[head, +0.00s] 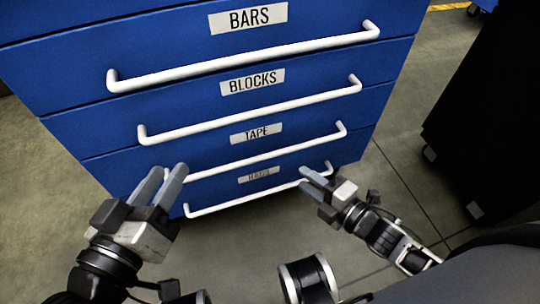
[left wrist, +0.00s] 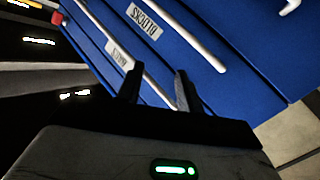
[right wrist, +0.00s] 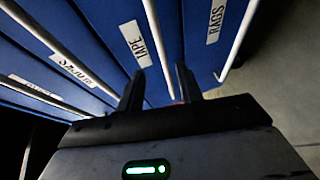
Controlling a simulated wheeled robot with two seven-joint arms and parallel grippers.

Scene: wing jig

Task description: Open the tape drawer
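The tape drawer is a blue drawer front, third of the labelled rows in the head view, with a TAPE label (head: 256,133) and a white bar handle (head: 240,156) below it. The drawer looks shut, flush with its neighbours. My right gripper (head: 303,177) is open and empty in front of the cabinet. My left gripper (head: 167,170) is open and empty, covering the tape handle's left end in the head view.
BARS (head: 248,17) and BLOCKS (head: 252,81) drawers lie above, and a RAGS drawer (head: 258,174) below, each with a white handle. A black cabinet (head: 490,110) stands at the right. Grey floor (head: 50,190) is clear at the left.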

